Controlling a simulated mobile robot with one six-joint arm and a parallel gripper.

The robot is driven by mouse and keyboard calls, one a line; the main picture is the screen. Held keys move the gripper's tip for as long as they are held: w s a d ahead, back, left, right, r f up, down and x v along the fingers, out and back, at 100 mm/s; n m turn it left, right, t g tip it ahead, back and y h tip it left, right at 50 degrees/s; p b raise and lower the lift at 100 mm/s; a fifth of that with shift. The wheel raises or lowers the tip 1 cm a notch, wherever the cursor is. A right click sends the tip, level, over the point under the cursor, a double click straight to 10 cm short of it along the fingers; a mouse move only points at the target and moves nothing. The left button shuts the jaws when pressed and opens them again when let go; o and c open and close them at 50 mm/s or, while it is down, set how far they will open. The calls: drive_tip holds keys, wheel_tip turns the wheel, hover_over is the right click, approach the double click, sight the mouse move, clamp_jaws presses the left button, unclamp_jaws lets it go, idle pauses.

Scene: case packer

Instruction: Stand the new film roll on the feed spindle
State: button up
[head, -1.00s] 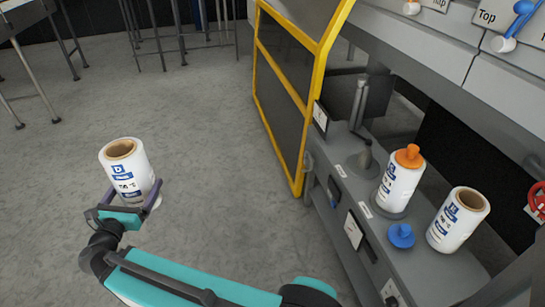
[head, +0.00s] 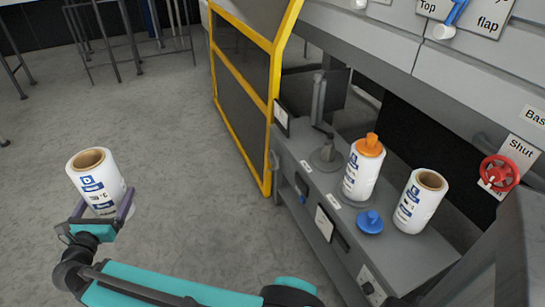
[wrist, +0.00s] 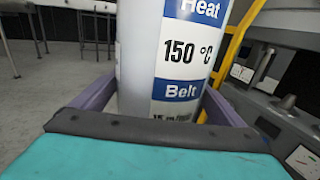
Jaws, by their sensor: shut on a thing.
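My gripper (head: 100,210) is shut on a white film roll (head: 100,187) with blue labels and a brown core, held upright over open floor at the left. In the wrist view the roll (wrist: 172,60) stands between the purple fingers, its label reading "150 °C" and "Belt". On the machine's grey shelf, a grey upright post on a round base (head: 323,158) stands bare at the back; I cannot tell if it is the feed spindle. A roll with an orange cap (head: 362,175) stands beside it, possibly hiding a spindle. My gripper is well left of the shelf.
An uncapped roll (head: 420,202) stands at the shelf's right. A blue knobbed cap (head: 370,222) lies in front of the rolls. A yellow-framed guard door (head: 240,90) stands open between the held roll and the machine. A red handwheel (head: 500,172) is at the right.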

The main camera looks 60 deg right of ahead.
drive_tip(key=s+d+f+m+g+h+b, duration=0.1)
drive_tip(key=s+d+m+g+b, duration=0.15)
drive_tip(key=d, duration=1.95)
drive_tip(key=s+d+f+m+g+h+b, duration=0.1)
drive_tip(key=s+d+m+g+h+b, duration=0.2)
drive_tip(key=d, duration=1.9)
drive_tip(key=m+g+b, duration=0.3)
drive_tip(key=g+b, duration=0.1)
drive_tip(key=g, duration=0.3)
hover_over(327, 147)
drive_tip(key=d, duration=0.2)
drive_tip(key=shift+d+f+y, duration=0.1)
drive_tip(key=shift+f+y, duration=0.2)
drive_tip(key=shift+f, duration=0.4)
drive_tip(key=shift+f, duration=0.1)
drive_tip(key=shift+f+b, duration=0.65)
drive_tip(key=shift+f, duration=2.4)
drive_tip(key=shift+f+b, duration=0.3)
drive_tip(key=shift+f, duration=1.6)
